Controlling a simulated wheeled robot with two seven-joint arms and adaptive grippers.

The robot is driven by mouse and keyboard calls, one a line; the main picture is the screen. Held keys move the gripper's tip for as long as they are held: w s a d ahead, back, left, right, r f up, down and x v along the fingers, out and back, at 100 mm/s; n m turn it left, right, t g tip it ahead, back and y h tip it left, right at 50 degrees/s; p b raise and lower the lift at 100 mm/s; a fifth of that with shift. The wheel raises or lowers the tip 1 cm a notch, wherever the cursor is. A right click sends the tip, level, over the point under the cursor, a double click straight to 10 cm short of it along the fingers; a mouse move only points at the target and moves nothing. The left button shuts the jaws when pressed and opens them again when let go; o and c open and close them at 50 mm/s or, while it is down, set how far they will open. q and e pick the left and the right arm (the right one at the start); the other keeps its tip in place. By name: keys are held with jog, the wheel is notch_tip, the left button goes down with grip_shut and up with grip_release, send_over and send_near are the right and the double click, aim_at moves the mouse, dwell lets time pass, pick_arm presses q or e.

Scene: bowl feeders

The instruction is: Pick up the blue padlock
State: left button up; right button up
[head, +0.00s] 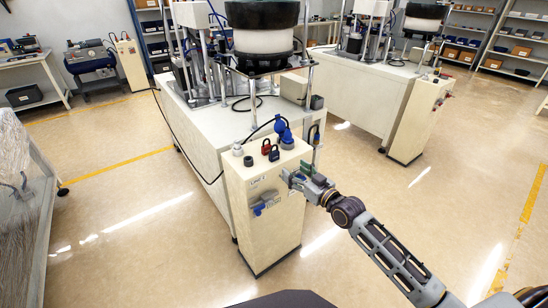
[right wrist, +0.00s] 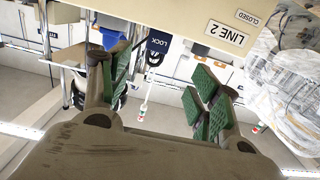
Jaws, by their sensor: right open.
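The blue padlock (head: 274,155) is dark navy and sits on the top of a cream cabinet (head: 262,238), near its front edge. My right gripper (head: 294,174) is open and empty, at the right side of the cabinet top, to the right of and below the padlock in the head view. Its green-padded fingers (right wrist: 158,82) are apart in the right wrist view. My left gripper is not in view.
A red padlock (head: 266,146) is close beside the blue one. A blue handle (head: 266,203) juts from the cabinet front. A bowl feeder (head: 262,40) stands behind. Floor to the right is clear.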

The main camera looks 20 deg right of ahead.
jog(key=shift+w, duration=0.15)
send_near(275, 156)
jog(key=shift+w, duration=1.05)
jog(key=shift+a+b+x, duration=0.15)
jog(key=shift+b+x, duration=0.1)
jog(key=shift+x, duration=0.45)
jog(key=shift+a+b+x, duration=0.15)
jog(key=shift+b+x, duration=0.1)
jog(key=shift+x, duration=0.45)
jog(key=shift+w+a, duration=0.2)
jog(key=shift+w, duration=0.25)
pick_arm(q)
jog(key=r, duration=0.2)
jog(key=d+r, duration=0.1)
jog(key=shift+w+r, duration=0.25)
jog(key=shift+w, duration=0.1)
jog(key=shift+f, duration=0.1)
pick_arm(e)
jog(key=shift+w, duration=0.15)
